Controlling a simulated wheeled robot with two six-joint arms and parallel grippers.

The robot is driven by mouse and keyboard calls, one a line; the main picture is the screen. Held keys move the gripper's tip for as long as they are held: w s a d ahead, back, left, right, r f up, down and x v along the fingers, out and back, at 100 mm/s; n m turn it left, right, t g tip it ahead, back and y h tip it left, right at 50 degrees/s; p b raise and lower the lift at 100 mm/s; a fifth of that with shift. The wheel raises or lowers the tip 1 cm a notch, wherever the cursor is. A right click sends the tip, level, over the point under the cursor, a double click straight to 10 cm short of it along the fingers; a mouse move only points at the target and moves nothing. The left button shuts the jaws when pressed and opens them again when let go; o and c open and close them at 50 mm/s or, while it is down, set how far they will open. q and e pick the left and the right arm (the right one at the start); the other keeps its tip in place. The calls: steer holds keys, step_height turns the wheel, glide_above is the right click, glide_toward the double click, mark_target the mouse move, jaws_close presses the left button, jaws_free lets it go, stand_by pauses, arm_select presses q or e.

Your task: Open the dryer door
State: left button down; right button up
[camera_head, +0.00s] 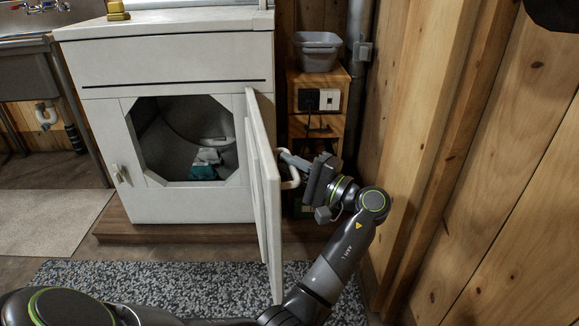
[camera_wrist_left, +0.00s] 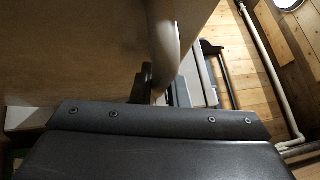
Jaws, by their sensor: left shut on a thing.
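The white dryer (camera_head: 175,62) stands at the left centre in the head view, with its octagonal opening exposed. Its door (camera_head: 266,195) is swung out toward me, edge-on, attached at the right side of the opening. The pale door handle (camera_head: 293,173) is on the door's outer face; it also shows in the left wrist view (camera_wrist_left: 164,38). My left gripper (camera_head: 291,162) is at the handle from the right and shut on it. In the left wrist view, the dark fingers (camera_wrist_left: 160,85) are around the handle's lower end. My right gripper is not in view.
Teal and white items (camera_head: 204,160) lie in the drum. A wooden shelf unit (camera_head: 306,80) with a grey tub (camera_head: 318,50) stands behind the door. A plank wall (camera_head: 490,170) bounds the right side. A speckled rug (camera_head: 170,285) lies in front of the dryer.

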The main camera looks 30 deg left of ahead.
arm_select(q)
steer(key=c, duration=1.4)
jaws_free()
steer(key=shift+a, duration=0.1)
steer(key=d+f+p, duration=0.1)
steer(key=d, duration=0.6)
steer(key=shift+s+d, duration=0.25)
